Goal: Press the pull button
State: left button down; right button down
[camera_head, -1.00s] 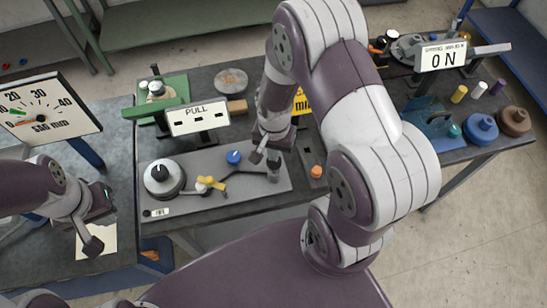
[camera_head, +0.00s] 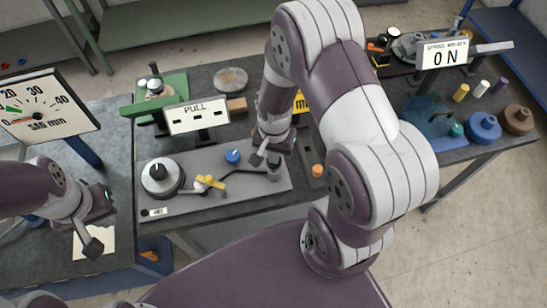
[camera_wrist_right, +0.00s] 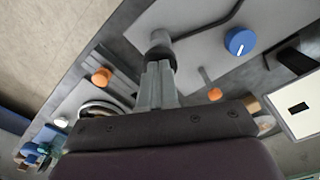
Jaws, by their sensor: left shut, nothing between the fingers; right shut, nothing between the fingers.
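A white sign reading PULL (camera_head: 197,116) stands behind a grey panel (camera_head: 240,200) on the middle table. The panel carries a black-and-white dial (camera_head: 160,175), a yellow handle (camera_head: 208,182), a blue knob (camera_head: 233,156) and a grey post (camera_head: 274,170) with a bent rod. A small dark button (camera_head: 145,213) is beside a label at the panel's front left. Which part is the pull button is unclear. My right gripper (camera_head: 258,158) is shut and empty above the panel; its fingers (camera_wrist_right: 158,75) appear close to the black-capped post (camera_wrist_right: 160,57). My left gripper (camera_head: 92,247) is shut and empty over the left table.
An orange button (camera_head: 317,171) is right of the panel. A gauge sign (camera_head: 38,108) stands at the left. A green fixture (camera_head: 160,88) is behind the PULL sign. An ON sign (camera_head: 444,55) and blue and brown pieces (camera_head: 484,127) are on the right. My right arm hides the table's middle.

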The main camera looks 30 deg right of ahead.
jog(key=shift+f+b, duration=0.3)
jog(key=shift+f, duration=0.25)
jog(key=shift+r, duration=0.15)
notch_tip(320, 180, up, 11)
jog(key=p, duration=1)
